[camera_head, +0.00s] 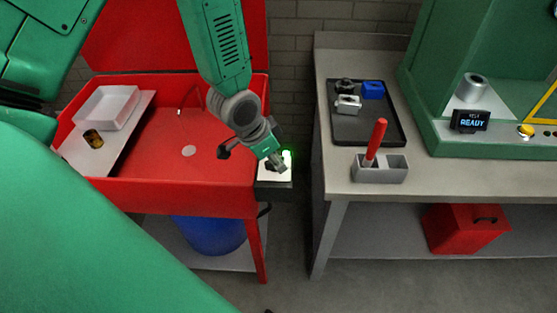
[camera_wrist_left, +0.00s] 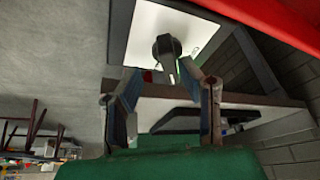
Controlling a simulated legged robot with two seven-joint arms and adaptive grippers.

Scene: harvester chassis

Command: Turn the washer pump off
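The washer (camera_head: 150,190) is a red basin with a raised lid at the left of the head view. A dark box with a white panel (camera_head: 265,172) is at its right edge, with a green light (camera_head: 287,153) glowing. My left gripper (camera_head: 277,162) is at this panel and covers part of it. In the left wrist view, a dark knob (camera_wrist_left: 167,47) stands on the white panel (camera_wrist_left: 145,22). My left gripper's fingers (camera_wrist_left: 163,75) are apart, with the knob just beyond and between their tips. Contact cannot be told. My right gripper is not in view.
A grey workbench (camera_head: 345,185) stands right of the washer across a narrow gap. It bears a dark tray (camera_head: 370,125) with small parts, a grey holder (camera_head: 380,174) with a red-handled tool (camera_head: 376,140), and a green machine (camera_head: 480,152) whose display reads READY.

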